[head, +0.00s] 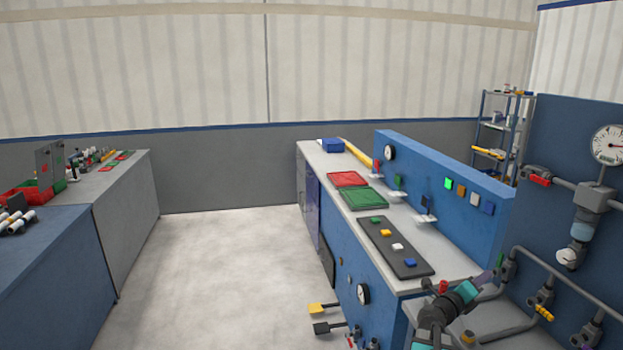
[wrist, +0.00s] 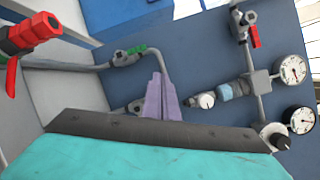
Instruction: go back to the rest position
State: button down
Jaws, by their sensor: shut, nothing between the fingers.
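My gripper (wrist: 160,78) shows in the wrist view as two purple fingers close together, beyond the dark and teal body. It is shut and empty. In the head view my gripper (head: 494,279) is at the lower right, pointing toward the pipe panel (head: 565,215), with my arm bent low below it. In the wrist view the fingertips appear in front of the blue panel (wrist: 215,75), near a pipe with a green-handled valve (wrist: 135,51). I cannot tell the exact gap between them.
A counter (head: 325,160) holds a red tray (head: 347,179), a green tray (head: 365,199) and a dark board (head: 385,245) with coloured blocks. Gauges and a red-handled valve (head: 540,180) stick out from the panel. Open floor (head: 225,260) lies left, before another bench (head: 125,190).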

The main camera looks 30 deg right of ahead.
jog(key=w+a+f+t+y+b, duration=0.15)
jog(key=w+a+f, duration=0.25)
jog(key=a+f, duration=0.5)
jog(key=w+a+f+y+b, duration=0.1)
jog(key=w+a+f+y, duration=0.2)
jog(key=w+a+f, duration=0.55)
jog(key=w+a+f+t+y+b, duration=0.1)
jog(key=a+f+y+b, duration=0.1)
jog(key=a+f, duration=0.75)
jog(key=s+a+f+m+g+y+b, duration=0.1)
jog(key=s+a+f+m+g+y, duration=0.1)
jog(key=s+a+f+m, duration=0.45)
jog(key=s+a+f+m+g+y+b, duration=0.1)
jog(key=s+a+f+m+g+y, duration=0.15)
jog(key=a+f, duration=0.8)
jog(key=s+a+f+m+g+y+b, duration=0.1)
jog(key=s+a+f+m, duration=0.4)
jog(key=f, duration=0.6)
jog(key=s+a+f+m+g+y, duration=0.1)
jog(key=s+a+m+g+y, duration=0.1)
jog(key=s+a+m, duration=0.5)
jog(key=s+a+f+m+g+y, duration=0.2)
jog(key=s+a+m+y, duration=0.2)
jog(key=s+a+m, duration=0.3)
jog(key=shift+a+f+m+g+y, duration=0.35)
jog(key=shift+a+m, duration=0.3)
jog(key=shift+m, duration=1.45)
